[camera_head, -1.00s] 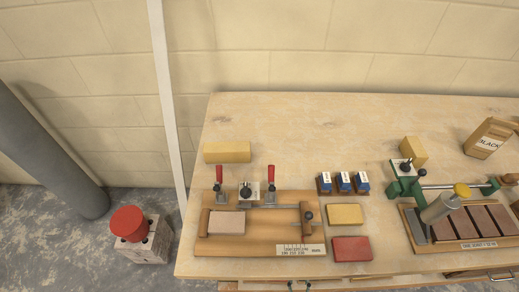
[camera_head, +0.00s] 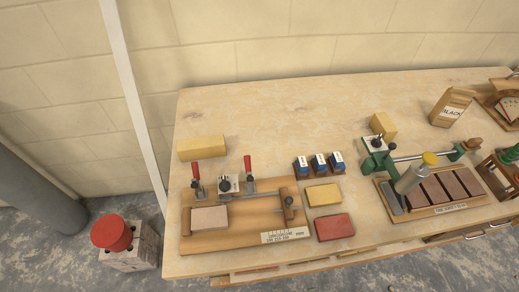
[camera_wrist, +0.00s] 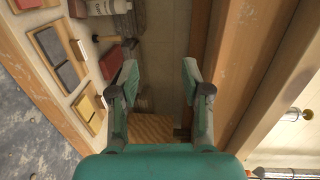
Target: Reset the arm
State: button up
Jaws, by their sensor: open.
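My gripper (camera_wrist: 158,85) shows in the wrist view with its two green-tipped fingers spread apart. It is open, and nothing is between the fingers. The wrist view looks past the fingers to the workbench, which appears turned on its side at the left. The head view shows none of my arm or gripper. There the wooden workbench (camera_head: 290,100) stands against the block wall, with a clamp board (camera_head: 240,240) at its front left.

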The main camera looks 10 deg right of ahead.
jog(key=s+r+n+g, duration=0.1)
jog(key=s+r+n, duration=0.3)
jog(key=r+n, duration=0.4)
jog(key=s+r+n, duration=0.3)
jog(key=r+n, duration=0.6)
jog(key=r, duration=0.9)
jog(key=shift+s+d+n+g+h, duration=0.3)
jog(key=shift+s+d+g+h, duration=0.05)
jog(key=shift+g+h, duration=0.05)
